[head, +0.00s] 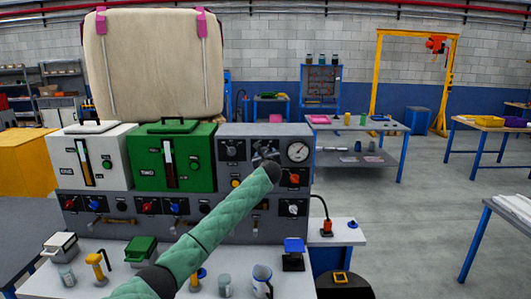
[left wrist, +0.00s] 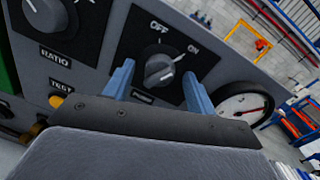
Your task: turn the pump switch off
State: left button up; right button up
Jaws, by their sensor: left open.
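In the head view my left gripper (head: 265,154) is at the panel's upper right and mostly hides the switch. My right gripper is not in view.
The ratio knob (left wrist: 46,12) is left of the switch, above a yellow test button (left wrist: 56,101). A round gauge (head: 298,152) is close on the right. An orange-handled knob (head: 294,178) is below it. A mug (head: 262,277) and jars stand on the front ledge.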

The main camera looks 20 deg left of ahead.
pick_arm(q)
jog(key=shift+w+a, duration=0.1)
jog(key=shift+w, duration=0.1)
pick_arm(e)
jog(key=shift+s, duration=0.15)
pick_arm(q)
jog(key=c, duration=1)
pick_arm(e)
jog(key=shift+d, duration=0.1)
